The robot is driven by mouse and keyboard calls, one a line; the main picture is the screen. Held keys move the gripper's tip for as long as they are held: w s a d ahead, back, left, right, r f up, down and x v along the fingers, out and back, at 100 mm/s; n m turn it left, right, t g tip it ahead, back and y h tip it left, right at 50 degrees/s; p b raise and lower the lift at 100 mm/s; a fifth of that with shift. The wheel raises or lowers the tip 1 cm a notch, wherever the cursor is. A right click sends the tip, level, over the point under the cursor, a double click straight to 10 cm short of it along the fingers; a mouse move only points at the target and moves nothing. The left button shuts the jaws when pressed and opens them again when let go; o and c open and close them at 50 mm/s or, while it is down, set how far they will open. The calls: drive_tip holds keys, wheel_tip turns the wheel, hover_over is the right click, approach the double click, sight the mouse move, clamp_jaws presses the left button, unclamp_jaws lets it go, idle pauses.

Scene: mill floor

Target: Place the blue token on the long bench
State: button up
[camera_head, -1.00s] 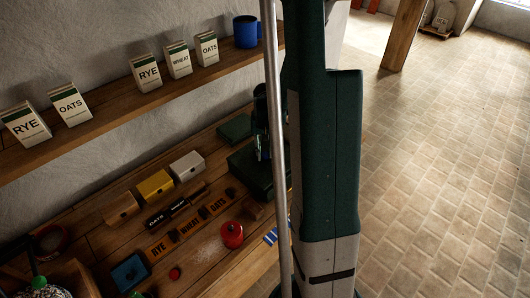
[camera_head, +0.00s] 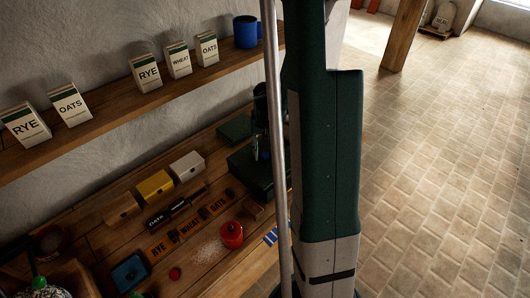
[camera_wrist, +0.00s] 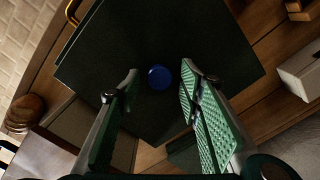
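The blue token (camera_wrist: 159,77) is a small round disc lying on a dark green flat-topped case (camera_wrist: 190,35) in the wrist view. My gripper (camera_wrist: 160,86) is open, with one green-padded finger on each side of the token in the picture. Nothing is held, and the gap in height between fingertips and token is hard to judge. The long bench (camera_head: 212,165) is the wooden worktop along the wall in the head view. The dark green case (camera_head: 246,172) stands on it towards the right, partly hidden by my arm.
The bench holds a yellow box (camera_head: 155,186), a white box (camera_head: 187,167), grain-name plates, a red pot (camera_head: 232,235) and a blue tray (camera_head: 130,271). A shelf (camera_head: 110,110) above carries grain packets and a blue mug (camera_head: 247,31). Some bare bench lies between these things.

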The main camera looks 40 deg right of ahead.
sight(264, 155)
wheel_tip(264, 155, up, 12)
idle(0.8)
idle(0.8)
drive_tip(key=s+a+r+n+t+h, duration=0.1)
drive_tip(key=a+r+n+t, duration=0.1)
drive_tip(key=a+r, duration=0.6)
drive_tip(key=s+a+r+n+t, duration=0.15)
drive_tip(key=a+r, duration=0.35)
drive_tip(key=a, duration=0.7)
drive_tip(key=s+a+r+n+t, duration=0.2)
drive_tip(key=s+a, duration=0.3)
drive_tip(key=a, duration=0.3)
drive_tip(key=s+a+r+n+t+y, duration=0.1)
drive_tip(key=s+a+n, duration=0.2)
drive_tip(key=a, duration=0.6)
drive_tip(key=s, duration=0.2)
drive_tip(key=shift+s+r+t, duration=0.35)
drive_tip(key=shift+r, duration=0.05)
drive_tip(key=shift+o, duration=0.7)
drive_tip(key=shift+d+n, duration=0.1)
drive_tip(key=shift+n, duration=0.15)
